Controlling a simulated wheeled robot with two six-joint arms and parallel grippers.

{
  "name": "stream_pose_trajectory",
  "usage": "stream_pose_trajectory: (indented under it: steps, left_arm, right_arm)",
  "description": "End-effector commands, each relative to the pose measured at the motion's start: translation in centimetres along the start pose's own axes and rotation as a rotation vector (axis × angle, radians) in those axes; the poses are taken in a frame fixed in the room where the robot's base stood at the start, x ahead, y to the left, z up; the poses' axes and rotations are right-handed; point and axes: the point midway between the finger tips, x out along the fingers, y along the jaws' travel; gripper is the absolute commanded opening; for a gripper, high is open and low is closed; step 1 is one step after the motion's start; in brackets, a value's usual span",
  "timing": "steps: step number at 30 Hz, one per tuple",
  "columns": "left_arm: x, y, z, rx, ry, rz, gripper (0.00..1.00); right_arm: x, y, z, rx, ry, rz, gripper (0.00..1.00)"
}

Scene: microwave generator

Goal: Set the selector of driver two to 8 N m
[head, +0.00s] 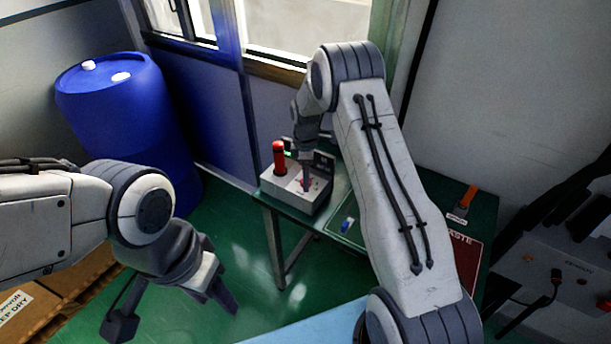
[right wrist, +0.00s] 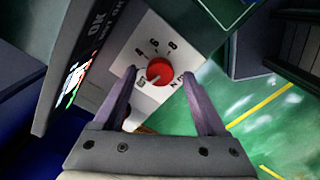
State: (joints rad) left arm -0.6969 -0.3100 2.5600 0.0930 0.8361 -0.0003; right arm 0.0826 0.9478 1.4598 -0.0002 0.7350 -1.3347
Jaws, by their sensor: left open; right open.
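The selector is a red round knob (right wrist: 159,72) on a white plate with printed numbers around it. A pale mark on the knob points to the lower left in the right wrist view; the small numbers are hard to read. My right gripper (right wrist: 160,105) is open, with its two fingers on either side below the knob and apart from it. In the head view, my right gripper (head: 306,180) is over a light grey box (head: 280,190), largely hiding the knob. A red-handled driver (head: 279,158) stands upright in the box. My left gripper (head: 172,306) is open and empty, low over the floor.
The box stands on a green table (head: 340,195). A blue switch-like item (head: 347,225), an orange-handled item (head: 467,197) and a dark red panel (head: 465,250) lie to the right. A blue barrel (head: 130,115) stands at left. A lit display (right wrist: 75,80) is beside the knob.

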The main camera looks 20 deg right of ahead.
Motion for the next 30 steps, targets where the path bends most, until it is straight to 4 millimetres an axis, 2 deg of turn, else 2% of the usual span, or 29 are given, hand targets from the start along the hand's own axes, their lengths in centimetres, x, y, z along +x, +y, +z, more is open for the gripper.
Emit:
stream_pose_trajectory:
  steps: [4, 12, 14, 18, 30]
  left_arm:
    - [-0.28, 0.02, -0.01, 0.0, 0.0, 0.0, 0.5]
    - [-0.25, 0.02, -0.01, 0.0, 0.0, 0.0, 0.5]
    - [-0.25, 0.02, -0.01, 0.0, 0.0, 0.0, 0.5]
    - [-0.25, 0.02, -0.01, 0.0, 0.0, 0.0, 0.5]
    - [-0.02, 0.0, 0.0, 0.0, 0.0, 0.0, 0.5]
  right_arm:
    - [0.94, 0.0, -0.01, 0.0, 0.0, 0.001, 0.74]
    - [1.11, 0.02, 0.0, 0.001, 0.0, 0.001, 0.74]
    - [1.1, 0.01, 0.0, 0.001, 0.0, 0.001, 0.55]
    - [1.09, 0.01, 0.0, 0.001, 0.0, 0.001, 0.02]
    - [1.11, 0.03, 0.01, 0.06, 0.0, 0.001, 0.0]
